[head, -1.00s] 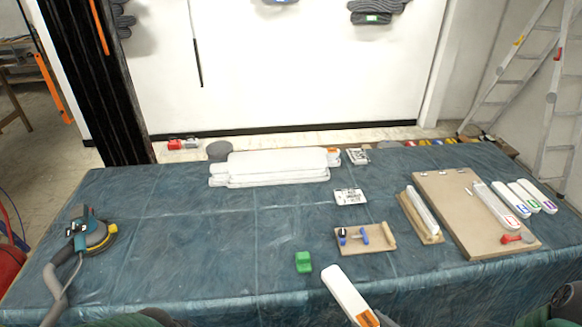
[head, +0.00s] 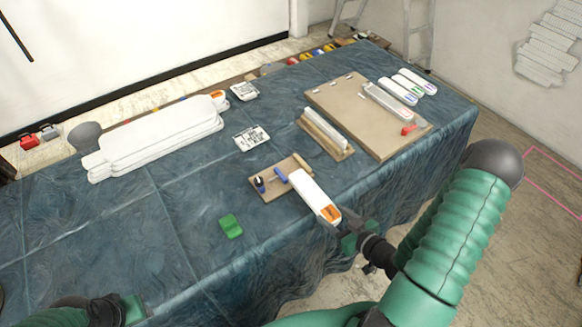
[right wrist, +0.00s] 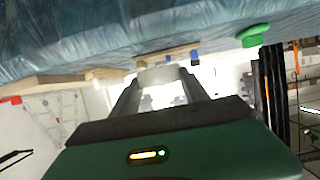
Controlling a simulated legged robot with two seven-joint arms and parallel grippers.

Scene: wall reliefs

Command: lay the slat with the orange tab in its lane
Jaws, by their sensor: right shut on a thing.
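My right gripper (head: 338,219) is shut on the near end of a white slat (head: 308,190), next to its orange tab (head: 329,214). The slat is over the table's front edge, its far end by a small tool board (head: 270,190). In the right wrist view the slat (right wrist: 160,75) shows end-on between the fingers. A tan board (head: 340,95) lies at the right of the table with one pale slat (head: 387,102) on it. Which lane is meant I cannot tell. My left gripper (head: 132,310) is at the bottom left; its fingers are not clear.
Several white slats (head: 397,91) lie beyond the tan board. A narrow holder (head: 325,135) stands left of it. Stacked white panels (head: 150,138) lie at the back left. A green block (head: 230,226) sits near the front. A red-handled tool (head: 408,130) lies on the tan board. The left front cloth is clear.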

